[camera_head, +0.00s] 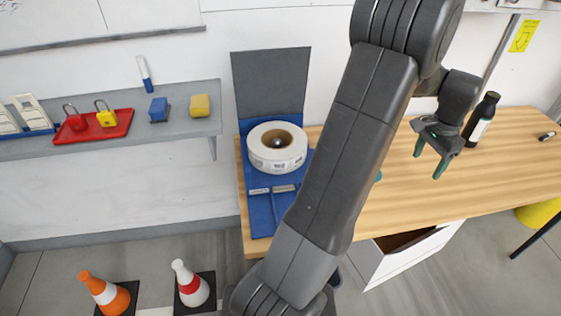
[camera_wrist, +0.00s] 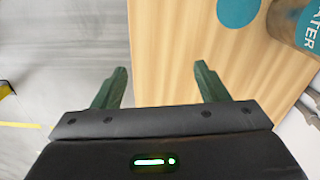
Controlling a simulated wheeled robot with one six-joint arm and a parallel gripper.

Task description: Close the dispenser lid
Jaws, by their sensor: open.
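The label dispenser has a blue base (camera_head: 262,214) at the left end of the wooden table. A white roll (camera_head: 261,160) sits on it. Its flat grey lid (camera_head: 270,85) stands raised, roughly upright, behind the roll. My arm covers part of the dispenser's right side. My gripper (camera_head: 429,162) is open and empty, right of the dispenser and well apart from it, with green fingers pointing down over the table. In the wrist view my gripper (camera_wrist: 160,72) has its fingers spread near the table edge, with nothing between them. The dispenser is not in the wrist view.
A black bottle (camera_head: 482,120) stands behind my gripper. The wrist view shows a teal disc (camera_wrist: 238,10) and a teal-labelled container (camera_wrist: 300,22). A white drawer (camera_head: 415,253) is open below. A shelf (camera_head: 190,130) with padlocks and cones (camera_head: 190,284) are left. The table's right is mostly clear.

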